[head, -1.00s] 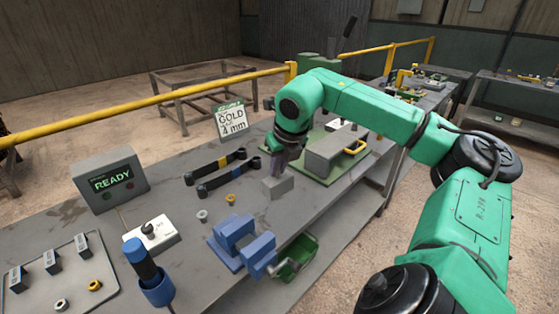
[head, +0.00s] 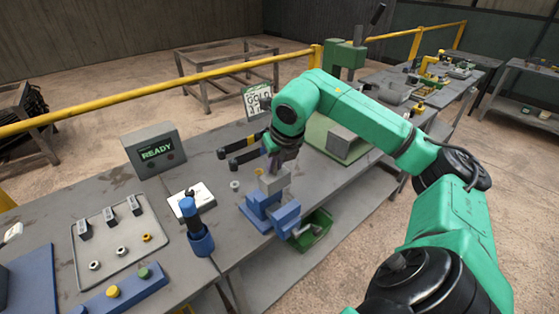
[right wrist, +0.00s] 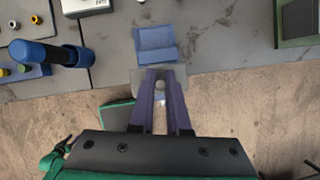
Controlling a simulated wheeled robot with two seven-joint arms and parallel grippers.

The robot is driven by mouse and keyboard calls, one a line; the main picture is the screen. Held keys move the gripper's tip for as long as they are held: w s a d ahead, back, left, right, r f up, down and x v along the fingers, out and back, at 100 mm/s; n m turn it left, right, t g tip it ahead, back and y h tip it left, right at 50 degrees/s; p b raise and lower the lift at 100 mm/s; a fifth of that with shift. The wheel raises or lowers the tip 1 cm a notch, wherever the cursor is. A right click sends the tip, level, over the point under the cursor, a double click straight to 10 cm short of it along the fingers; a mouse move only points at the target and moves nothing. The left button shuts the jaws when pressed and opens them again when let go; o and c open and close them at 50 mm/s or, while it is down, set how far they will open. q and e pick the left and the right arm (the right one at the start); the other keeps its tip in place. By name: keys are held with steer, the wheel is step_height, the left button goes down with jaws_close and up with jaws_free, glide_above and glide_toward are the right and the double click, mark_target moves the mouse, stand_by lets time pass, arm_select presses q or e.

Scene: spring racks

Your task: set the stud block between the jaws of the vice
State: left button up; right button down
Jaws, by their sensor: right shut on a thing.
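The stud block (head: 273,181) is a small grey block. My right gripper (head: 284,162) is shut on it and holds it at the blue vice (head: 259,212). In the head view the block overlaps the upper part of the vice; I cannot tell whether it touches the jaws. In the right wrist view the purple fingers of the gripper (right wrist: 161,88) cross the grey block (right wrist: 137,84), and one blue part of the vice (right wrist: 155,45) shows beyond it. My left gripper is not in view.
A blue-handled tool in a blue cup (head: 200,240) stands to the left.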

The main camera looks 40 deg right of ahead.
mark_target(278, 175)
steer(key=shift+w+d+f, duration=0.15)
steer(key=shift+w+d, duration=0.05)
steer(key=shift+d, duration=0.35)
steer(key=shift+f, duration=0.35)
steer(key=shift+f+b, duration=0.25)
steer(key=shift+b, duration=0.25)
step_height(278, 175, down, 4)
steer(key=b, duration=0.3)
steer(key=shift+a+r, duration=0.15)
steer(key=shift+r, duration=0.1)
steer(key=shift+f+b, duration=0.3)
steer(key=shift+b, duration=0.05)
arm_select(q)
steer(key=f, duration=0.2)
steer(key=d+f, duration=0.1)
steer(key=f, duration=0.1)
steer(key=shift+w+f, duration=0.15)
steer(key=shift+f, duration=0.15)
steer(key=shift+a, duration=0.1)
arm_select(e)
steer(key=shift+s+r, duration=0.1)
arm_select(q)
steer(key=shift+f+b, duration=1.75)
arm_select(e)
steer(key=shift+f, duration=1.95)
